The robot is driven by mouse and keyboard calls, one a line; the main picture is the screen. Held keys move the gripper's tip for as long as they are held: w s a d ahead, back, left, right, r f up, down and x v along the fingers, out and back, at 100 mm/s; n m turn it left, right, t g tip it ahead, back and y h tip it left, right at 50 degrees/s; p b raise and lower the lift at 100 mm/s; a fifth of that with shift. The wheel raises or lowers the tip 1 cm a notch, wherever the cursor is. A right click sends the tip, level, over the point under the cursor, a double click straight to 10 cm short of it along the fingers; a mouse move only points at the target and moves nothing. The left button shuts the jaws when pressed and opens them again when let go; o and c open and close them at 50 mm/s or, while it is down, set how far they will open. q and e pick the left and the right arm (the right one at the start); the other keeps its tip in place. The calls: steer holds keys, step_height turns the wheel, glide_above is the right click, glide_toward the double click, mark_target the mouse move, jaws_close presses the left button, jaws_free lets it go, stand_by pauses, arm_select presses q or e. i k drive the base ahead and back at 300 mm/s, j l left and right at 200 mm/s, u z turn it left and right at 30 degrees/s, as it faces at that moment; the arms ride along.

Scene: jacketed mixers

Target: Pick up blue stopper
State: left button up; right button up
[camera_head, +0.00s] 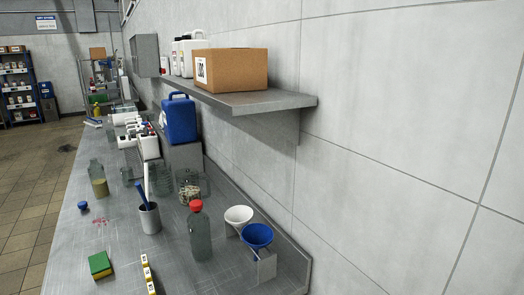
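A small blue stopper (83,205) lies on the grey metal bench (75,235) near its left edge, in the head view. It stands apart from the things around it. A red stain (101,222) is on the bench just below and to the right of it. A clear bottle with tan contents (99,186) stands behind it and slightly to the right. Neither of my grippers shows in this view.
A grey cup with a blue tool (149,218), a red-capped bottle (199,235), white and blue funnels (257,236) and a green-yellow sponge (100,264) stand or lie nearby. A wall shelf (262,102) with a cardboard box overhangs the bench's right side. Floor is clear at left.

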mark_target(82, 205)
steer(key=u, duration=1.35)
